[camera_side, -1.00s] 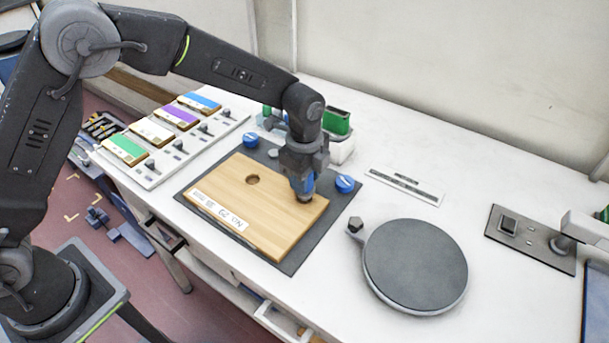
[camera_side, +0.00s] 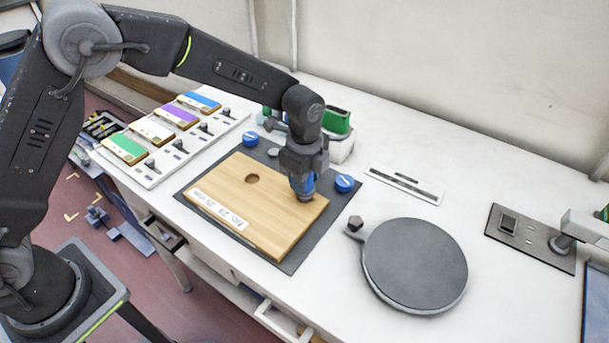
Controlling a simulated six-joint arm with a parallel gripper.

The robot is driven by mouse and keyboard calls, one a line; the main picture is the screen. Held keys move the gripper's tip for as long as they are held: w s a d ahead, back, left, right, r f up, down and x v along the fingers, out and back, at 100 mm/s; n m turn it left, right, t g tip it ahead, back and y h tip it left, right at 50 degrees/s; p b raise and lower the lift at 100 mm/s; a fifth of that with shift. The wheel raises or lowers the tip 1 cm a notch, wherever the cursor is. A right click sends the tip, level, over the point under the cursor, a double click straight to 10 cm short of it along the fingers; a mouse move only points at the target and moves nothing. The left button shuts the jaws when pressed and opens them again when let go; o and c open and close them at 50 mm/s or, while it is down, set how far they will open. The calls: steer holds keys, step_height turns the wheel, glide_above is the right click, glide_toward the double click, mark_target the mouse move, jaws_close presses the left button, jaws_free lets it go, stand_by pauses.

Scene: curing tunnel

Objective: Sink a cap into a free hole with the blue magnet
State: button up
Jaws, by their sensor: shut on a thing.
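My gripper (camera_side: 302,172) points down over the right end of the wooden board and is shut on the blue magnet (camera_side: 302,186). The magnet's lower end is at or just above the board's top; I cannot tell if it touches. Any cap or hole under it is hidden. The wooden board (camera_side: 250,210) lies on a dark mat (camera_side: 291,264) and has a white label along its front edge. One round open hole (camera_side: 252,179) shows in its left part. A small grey disc (camera_side: 273,152) lies on the mat behind the board.
Two blue knobs, one at the back (camera_side: 250,139) and one at the right (camera_side: 345,183), stand beside the board. A round dark turntable (camera_side: 415,265) stands to the right. A white rack (camera_side: 170,150) with coloured blocks is at the left. A green-topped box (camera_side: 338,122) stands behind my gripper.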

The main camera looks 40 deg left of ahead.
steer(key=shift+f, duration=0.7)
stand_by(1.1)
steer(key=shift+s, duration=0.2)
stand_by(0.5)
steer(key=shift+r, duration=3.55)
